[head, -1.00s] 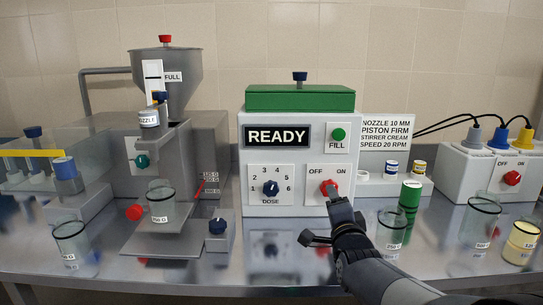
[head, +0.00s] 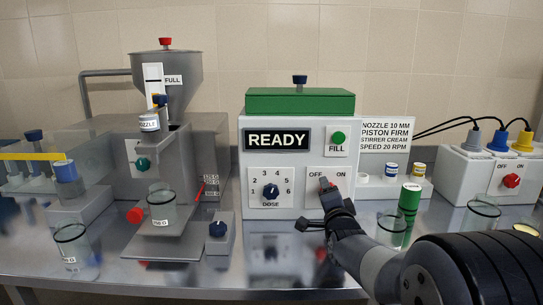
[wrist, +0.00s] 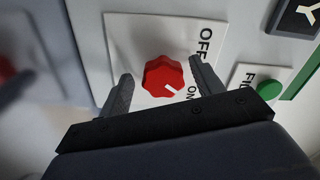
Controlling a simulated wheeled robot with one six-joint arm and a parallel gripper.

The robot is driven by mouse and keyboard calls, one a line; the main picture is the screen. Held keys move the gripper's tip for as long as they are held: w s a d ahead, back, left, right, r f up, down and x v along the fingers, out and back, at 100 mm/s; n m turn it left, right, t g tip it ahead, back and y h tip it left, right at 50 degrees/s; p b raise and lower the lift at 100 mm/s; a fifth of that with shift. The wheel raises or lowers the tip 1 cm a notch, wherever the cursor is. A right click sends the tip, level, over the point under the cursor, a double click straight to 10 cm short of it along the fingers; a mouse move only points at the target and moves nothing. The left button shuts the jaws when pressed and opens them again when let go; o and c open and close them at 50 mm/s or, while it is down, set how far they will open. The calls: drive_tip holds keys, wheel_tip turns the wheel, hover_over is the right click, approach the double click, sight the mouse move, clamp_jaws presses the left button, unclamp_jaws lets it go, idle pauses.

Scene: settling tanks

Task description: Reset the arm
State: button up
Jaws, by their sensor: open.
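My gripper (head: 325,186) is at the front of the white control box (head: 254,157), over its OFF/ON switch plate. In the wrist view my gripper (wrist: 160,88) is open, with one finger on each side of the red knob (wrist: 164,76). The knob's white mark points toward the ON side. I cannot tell whether the fingers touch the knob. In the head view my gripper mostly hides the knob. The box's display (head: 276,138) reads READY. My arm comes in from the lower right.
A grey hopper machine (head: 165,75) with a glass (head: 161,210) stands left. A green cylinder (head: 409,205) and a glass (head: 392,228) stand close to my arm on the right. A white box with plugs (head: 473,175) is at far right. The steel bench front is clear around the middle.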

drive_tip(key=s+n+p, duration=0.1)
drive_tip(key=n+p, duration=0.3)
drive_tip(key=p, duration=0.1)
drive_tip(key=s+n+p, duration=0.1)
drive_tip(key=n+p, duration=0.4)
drive_tip(key=s+n+p, duration=0.1)
drive_tip(key=n+p, duration=0.3)
drive_tip(key=p, duration=0.1)
drive_tip(key=shift+d, duration=0.15)
drive_tip(key=shift+s, duration=0.85)
drive_tip(key=shift+s, duration=0.15)
